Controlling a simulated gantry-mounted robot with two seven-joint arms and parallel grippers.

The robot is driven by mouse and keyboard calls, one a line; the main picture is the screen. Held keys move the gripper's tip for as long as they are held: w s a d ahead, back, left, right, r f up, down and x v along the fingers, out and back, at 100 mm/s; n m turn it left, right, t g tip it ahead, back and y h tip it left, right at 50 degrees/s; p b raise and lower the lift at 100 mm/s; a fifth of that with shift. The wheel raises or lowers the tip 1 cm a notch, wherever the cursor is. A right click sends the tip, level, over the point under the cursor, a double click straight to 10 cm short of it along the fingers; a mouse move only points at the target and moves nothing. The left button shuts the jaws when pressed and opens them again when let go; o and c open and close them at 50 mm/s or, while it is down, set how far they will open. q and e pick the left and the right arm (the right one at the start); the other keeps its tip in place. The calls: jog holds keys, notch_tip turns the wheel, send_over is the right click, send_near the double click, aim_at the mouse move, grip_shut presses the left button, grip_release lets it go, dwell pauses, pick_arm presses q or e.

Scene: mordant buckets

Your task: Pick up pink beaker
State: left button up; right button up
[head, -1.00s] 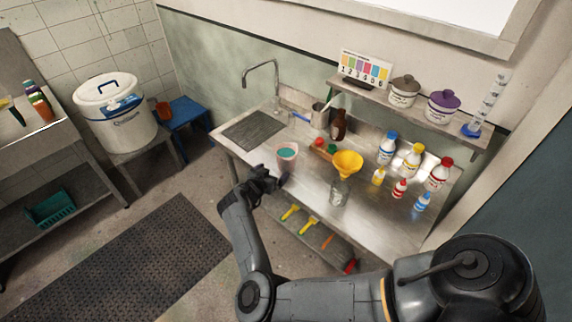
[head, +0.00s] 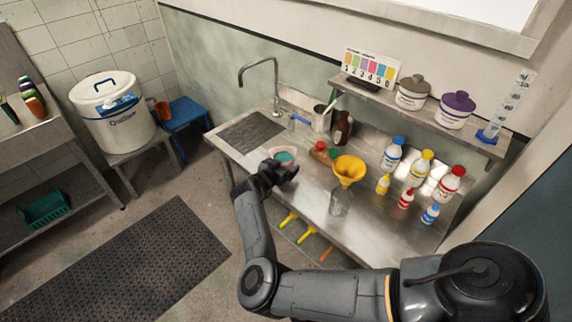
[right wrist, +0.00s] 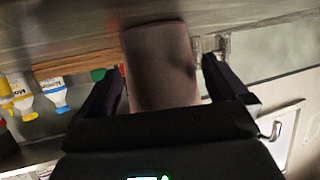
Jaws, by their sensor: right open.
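The pink beaker (head: 284,154), with teal liquid inside, stands on the steel counter right of the sink mat. My right gripper (head: 278,175) is at the beaker's near side in the head view and hides its lower part. In the right wrist view the beaker (right wrist: 160,62) shows as a dull pink wall between the two dark fingers of my right gripper (right wrist: 162,72). The jaws are open, one finger on each side of the beaker, with a narrow gap visible at both sides. My left gripper is not in view.
A glass jar with a yellow funnel (head: 348,170) stands to the right. A small wooden rack (head: 322,152) and a brown bottle (head: 342,128) are behind. Several capped bottles (head: 420,168) stand farther right. The counter's front edge (head: 300,212) runs below my arm.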

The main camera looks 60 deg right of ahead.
jog(key=shift+a+f, duration=0.1)
jog(key=shift+a, duration=0.1)
jog(key=shift+c, duration=0.6)
jog(key=c, duration=1)
jog(key=shift+c, duration=0.2)
jog(key=shift+r, duration=0.25)
